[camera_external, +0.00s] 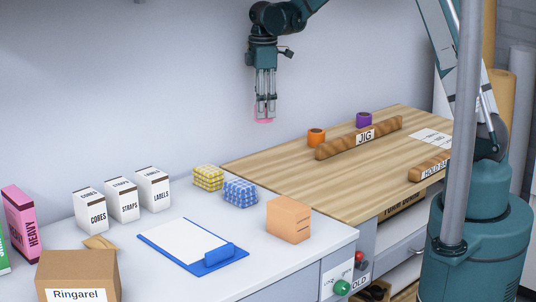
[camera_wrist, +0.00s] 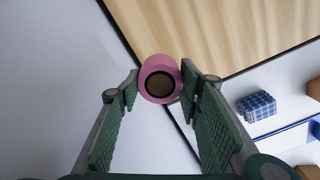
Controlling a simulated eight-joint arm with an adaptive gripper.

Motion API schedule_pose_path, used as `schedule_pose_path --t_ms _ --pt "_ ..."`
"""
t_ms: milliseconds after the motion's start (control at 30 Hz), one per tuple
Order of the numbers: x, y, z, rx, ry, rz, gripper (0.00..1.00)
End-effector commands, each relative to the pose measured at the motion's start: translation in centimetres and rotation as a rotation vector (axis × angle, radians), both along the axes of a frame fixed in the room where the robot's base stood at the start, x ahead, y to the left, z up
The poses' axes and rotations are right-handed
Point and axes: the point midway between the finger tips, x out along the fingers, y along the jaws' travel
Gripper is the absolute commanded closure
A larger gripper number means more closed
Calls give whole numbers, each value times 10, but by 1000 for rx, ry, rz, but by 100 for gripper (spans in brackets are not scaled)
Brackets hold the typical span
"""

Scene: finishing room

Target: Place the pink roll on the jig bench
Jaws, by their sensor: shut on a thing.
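The pink roll (camera_wrist: 148,72) is held between the two green fingers of my gripper (camera_wrist: 160,85) in the wrist view. Its round open end faces the camera. In the external view my gripper (camera_external: 265,112) points down in the air, with the pink roll (camera_external: 264,121) showing at its fingertips. The jig bench (camera_external: 280,174) is the wooden top marked by a JIG label on a wooden bar (camera_external: 387,128). The roll is above the surfaces, near the bench's left rear edge in the picture; its exact height is unclear.
An orange roll (camera_external: 316,137) and a purple roll (camera_external: 363,119) stand behind the JIG bar. A HOLD bar (camera_external: 416,174) lies at the bench's right. Checkered blocks (camera_external: 240,193), a tan box (camera_external: 289,219) and a blue clipboard (camera_external: 158,240) are on the white counter. The bench's front middle is clear.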

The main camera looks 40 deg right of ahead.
Motion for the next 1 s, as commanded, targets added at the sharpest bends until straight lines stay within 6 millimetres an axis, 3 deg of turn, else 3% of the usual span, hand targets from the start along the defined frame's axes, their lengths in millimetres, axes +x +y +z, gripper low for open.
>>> schedule_pose_path --t_ms 667,1000 --pt "2 -132 7 0 0 -222 78" --pt "-5 -208 3 0 0 -406 78"
